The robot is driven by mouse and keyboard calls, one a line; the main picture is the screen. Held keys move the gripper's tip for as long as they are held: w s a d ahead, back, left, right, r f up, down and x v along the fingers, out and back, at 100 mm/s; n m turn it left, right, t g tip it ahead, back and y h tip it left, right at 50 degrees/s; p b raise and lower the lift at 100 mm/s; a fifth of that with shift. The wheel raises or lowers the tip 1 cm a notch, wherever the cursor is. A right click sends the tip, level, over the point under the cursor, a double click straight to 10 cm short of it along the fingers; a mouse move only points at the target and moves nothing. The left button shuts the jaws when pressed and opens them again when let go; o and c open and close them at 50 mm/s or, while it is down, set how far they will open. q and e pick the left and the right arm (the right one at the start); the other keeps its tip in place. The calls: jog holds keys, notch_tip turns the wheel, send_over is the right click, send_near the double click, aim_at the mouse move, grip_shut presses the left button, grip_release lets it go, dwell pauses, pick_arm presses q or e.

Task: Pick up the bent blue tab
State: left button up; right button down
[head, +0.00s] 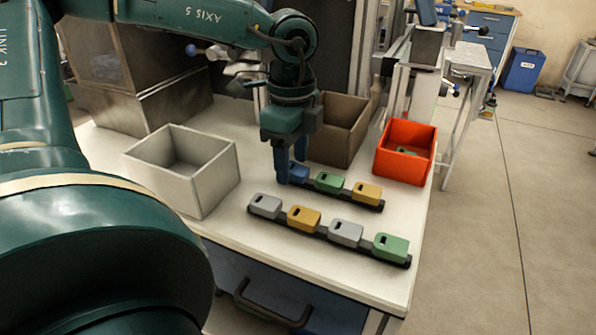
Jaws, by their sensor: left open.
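A blue tab (299,172) sits at the left end of the back black rail, with a green tab (329,182) and a yellow tab (367,193) to its right. My left gripper (291,169) is open and points down at the blue tab. One finger is in front of the tab's left side and hides part of it; the other is behind it. I cannot tell whether the fingers touch it, and its bend cannot be made out. My right gripper is not in view.
The front rail holds a grey tab (265,206), a yellow tab (303,218), another grey tab (345,233) and a green tab (391,247). A white bin (210,183) stands left, a brown bin (345,135) behind, and an orange bin (404,167) with something greenish inside at right.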

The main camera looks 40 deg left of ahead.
pick_arm(q)
jog(key=shift+f, duration=0.35)
jog(key=shift+c, duration=0.4)
jog(key=c, duration=1)
jog(key=shift+o, duration=0.2)
jog(key=shift+r, duration=0.15)
